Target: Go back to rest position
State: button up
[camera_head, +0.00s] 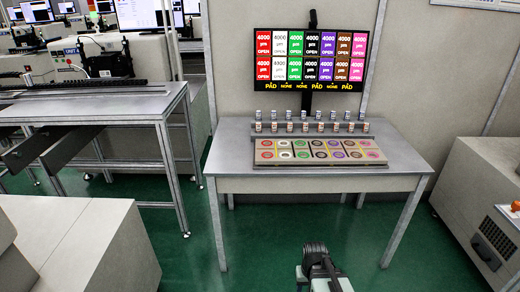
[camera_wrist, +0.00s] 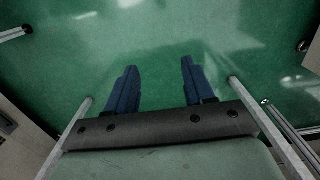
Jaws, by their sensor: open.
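My gripper shows in the wrist view (camera_wrist: 158,85) as two blue fingers set wide apart with nothing between them but green floor. In the head view part of my arm shows at the bottom centre, in front of the table and apart from it; the fingers cannot be made out there. Behind the board a stepped rack (camera_head: 312,134) holds two rows of small bottles.
A monitor (camera_head: 308,60) with coloured labels stands behind the table. A grey workbench (camera_head: 90,105) stands at the left and a beige cabinet (camera_head: 480,190) at the right. Another beige block (camera_head: 95,245) is at the lower left. Green floor (camera_head: 250,235) is open before the table.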

jog(key=s+f+g, duration=0.3)
jog(key=s+f, duration=0.6)
jog(key=s, duration=0.5)
jog(key=s+f+g, duration=0.3)
jog(key=s+f, duration=0.6)
jog(key=s, duration=0.5)
jog(key=shift+s+f, duration=0.15)
jog(key=shift+f, duration=0.05)
